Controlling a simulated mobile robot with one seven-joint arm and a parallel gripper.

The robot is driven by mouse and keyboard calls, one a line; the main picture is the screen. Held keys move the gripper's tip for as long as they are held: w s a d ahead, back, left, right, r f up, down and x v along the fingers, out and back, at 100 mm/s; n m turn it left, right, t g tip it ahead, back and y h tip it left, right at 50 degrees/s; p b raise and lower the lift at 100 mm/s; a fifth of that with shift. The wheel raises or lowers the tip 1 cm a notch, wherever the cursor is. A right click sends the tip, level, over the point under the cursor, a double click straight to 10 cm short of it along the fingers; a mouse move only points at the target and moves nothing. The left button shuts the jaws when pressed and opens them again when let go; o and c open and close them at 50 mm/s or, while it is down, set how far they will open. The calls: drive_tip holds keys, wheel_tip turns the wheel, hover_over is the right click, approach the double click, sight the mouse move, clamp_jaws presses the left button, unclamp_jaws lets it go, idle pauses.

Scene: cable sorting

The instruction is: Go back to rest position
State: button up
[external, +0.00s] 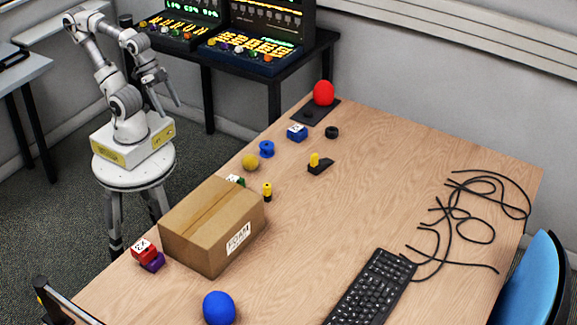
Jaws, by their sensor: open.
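My white arm stands on a round stool at the left of the external view, beside the wooden table (400,160). Its upper links are folded up, and its end hangs down on the right side. My gripper (170,92) is open and empty, in the air left of the table, apart from everything on it. The fingers are small in this view. Several loose black cables (470,215) lie tangled at the right side of the table, far from my gripper.
A cardboard box (212,225) stands at the table's left, with small blocks and balls around it. A black keyboard (370,290) lies at the front. Lit consoles (250,40) stand on a dark table behind. A blue chair (535,285) is at right. The table's middle is clear.

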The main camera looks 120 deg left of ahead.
wheel_tip(320, 180, up, 19)
drive_tip(key=p, duration=1.8)
drive_tip(key=shift+r, duration=0.15)
